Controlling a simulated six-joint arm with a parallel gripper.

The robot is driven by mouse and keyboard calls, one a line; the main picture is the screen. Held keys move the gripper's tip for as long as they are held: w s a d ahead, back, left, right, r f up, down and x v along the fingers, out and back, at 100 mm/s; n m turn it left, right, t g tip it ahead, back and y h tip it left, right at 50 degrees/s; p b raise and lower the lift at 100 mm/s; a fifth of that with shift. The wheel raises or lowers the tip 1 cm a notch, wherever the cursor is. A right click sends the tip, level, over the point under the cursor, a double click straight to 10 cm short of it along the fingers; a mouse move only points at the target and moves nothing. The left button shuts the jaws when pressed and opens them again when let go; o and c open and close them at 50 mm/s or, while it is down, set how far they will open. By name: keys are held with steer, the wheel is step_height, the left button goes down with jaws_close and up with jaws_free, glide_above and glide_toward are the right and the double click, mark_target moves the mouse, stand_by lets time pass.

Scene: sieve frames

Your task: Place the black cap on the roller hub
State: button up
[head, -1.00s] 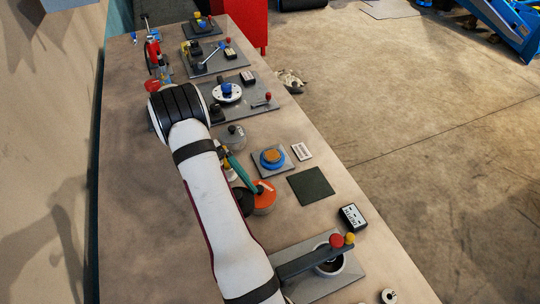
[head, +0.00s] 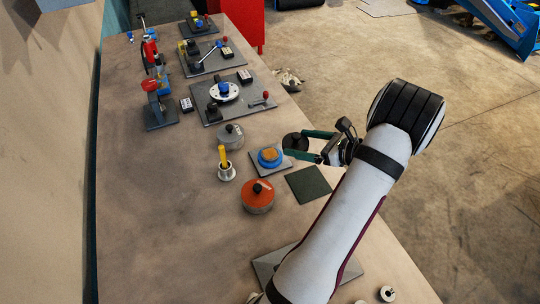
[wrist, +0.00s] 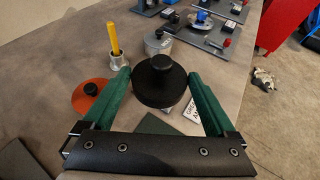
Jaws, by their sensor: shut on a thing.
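The black cap (head: 295,142) is a round dark disc. In the wrist view the black cap (wrist: 158,84) sits between my green fingers, with a round knob on top. My gripper (head: 297,143) is shut on it; the grip also shows in the wrist view (wrist: 160,76). In the head view the cap appears just up and right of a blue round part with an orange top (head: 270,157) on a grey plate. This may be the roller hub; I cannot tell for sure. In the wrist view the cap hides most of what lies under it.
An orange lidded can (head: 257,197), a grey lidded can (head: 230,138) and a metal cup (head: 227,173) with a yellow rod stand nearby. A dark green pad (head: 309,185) lies in front. Several fixtures stand farther back. The table's left side is clear.

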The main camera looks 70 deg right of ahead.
steer(key=shift+s+d+m+h, duration=0.5)
steer(key=shift+s+h, duration=0.1)
steer(key=shift+s, duration=0.2)
steer(key=shift+w+d+f, duration=0.1)
steer(key=shift+d+f, duration=0.05)
steer(key=shift+f, duration=0.15)
glide_above(273, 156)
steer(key=shift+g, duration=0.3)
steer(key=f, duration=0.6)
steer(key=shift+s+f, duration=0.2)
steer(key=shift+m+h, duration=0.3)
steer(key=shift+h, duration=0.1)
steer(key=f, duration=0.4)
steer(key=shift+w, duration=0.2)
steer(key=shift+c, duration=0.7)
steer(key=shift+f, duration=0.15)
steer(key=c, duration=0.3)
steer(key=o, duration=1.4)
steer(key=shift+o, duration=0.2)
steer(key=shift+s, duration=0.1)
